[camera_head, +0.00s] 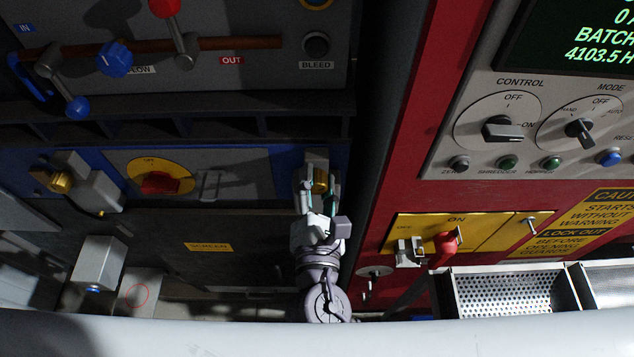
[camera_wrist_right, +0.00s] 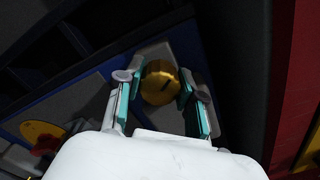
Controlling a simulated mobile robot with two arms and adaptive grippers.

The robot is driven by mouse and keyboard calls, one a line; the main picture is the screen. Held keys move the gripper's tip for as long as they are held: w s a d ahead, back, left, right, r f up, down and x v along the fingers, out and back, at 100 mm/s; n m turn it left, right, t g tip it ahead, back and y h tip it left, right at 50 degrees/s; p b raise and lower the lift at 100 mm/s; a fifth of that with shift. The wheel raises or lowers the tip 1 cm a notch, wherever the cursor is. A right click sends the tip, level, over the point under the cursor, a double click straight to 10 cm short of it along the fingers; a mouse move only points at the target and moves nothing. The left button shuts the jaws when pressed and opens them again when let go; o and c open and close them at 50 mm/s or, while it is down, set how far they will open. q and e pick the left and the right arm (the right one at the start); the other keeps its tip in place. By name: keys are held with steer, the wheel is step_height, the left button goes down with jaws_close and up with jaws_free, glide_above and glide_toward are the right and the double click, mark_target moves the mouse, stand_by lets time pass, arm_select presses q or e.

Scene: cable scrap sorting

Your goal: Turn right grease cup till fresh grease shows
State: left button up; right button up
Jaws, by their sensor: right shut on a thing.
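The right grease cup (camera_head: 320,180) is a brass knob on the blue-edged panel, just left of the dark post. In the right wrist view its round brass cap (camera_wrist_right: 160,83) faces me, with a dark slanting mark on it. My right gripper (camera_head: 318,183) comes up from below and is shut on this cup, one teal-padded finger on each side. The fingers also show in the wrist view (camera_wrist_right: 160,92). They hide part of the cup's sides, and I cannot make out grease there. A second brass grease cup (camera_head: 60,182) sits at the far left. My left gripper is not in view.
A red-and-yellow rotary switch (camera_head: 160,182) and a grey handle (camera_head: 210,186) are left of the cup. The red cabinet (camera_head: 398,150) stands close on the right, with a red-handled lever (camera_head: 447,242) and perforated tray (camera_head: 515,292). Blue-knobbed valve handles (camera_head: 115,59) are above left.

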steer(key=shift+m, duration=0.3)
steer(key=o, duration=1.1)
steer(key=shift+o, duration=0.2)
steer(key=shift+f, duration=0.1)
steer(key=shift+s, duration=0.3)
steer(key=s, duration=0.7)
steer(key=shift+s, duration=0.2)
